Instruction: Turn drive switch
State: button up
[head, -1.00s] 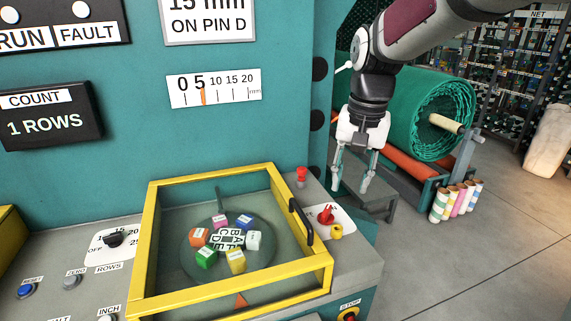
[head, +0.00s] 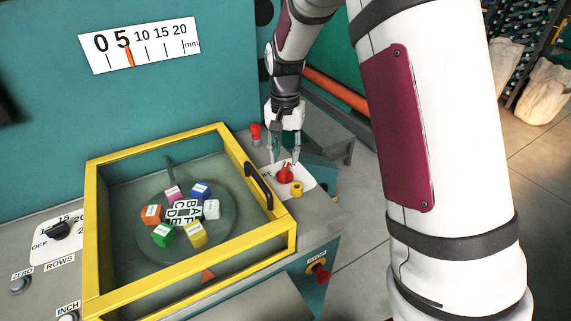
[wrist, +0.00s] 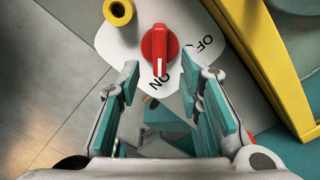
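The drive switch is a red rotary knob (head: 285,174) on a white plate (head: 305,180) at the right of the machine's desk. In the wrist view the knob (wrist: 160,50) carries a white line that points at the ON lettering; OFF is printed off to its right. My gripper (head: 286,158) is open and points down just over the knob. In the wrist view my gripper's fingers (wrist: 159,72) stand apart with nothing between the pads, the knob lying ahead of the gap. I cannot tell the exact height between fingertips and knob.
A yellow-framed guard (head: 190,277) with a black handle (head: 258,186) stands left of the switch. A yellow hollow post (wrist: 119,12) is beside the knob, and a red-topped post (head: 255,133) is behind it. A red knob (head: 320,273) projects from the desk's front.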

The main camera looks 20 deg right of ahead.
aim_at(285, 167)
jog(key=shift+f, duration=2.3)
grip_shut()
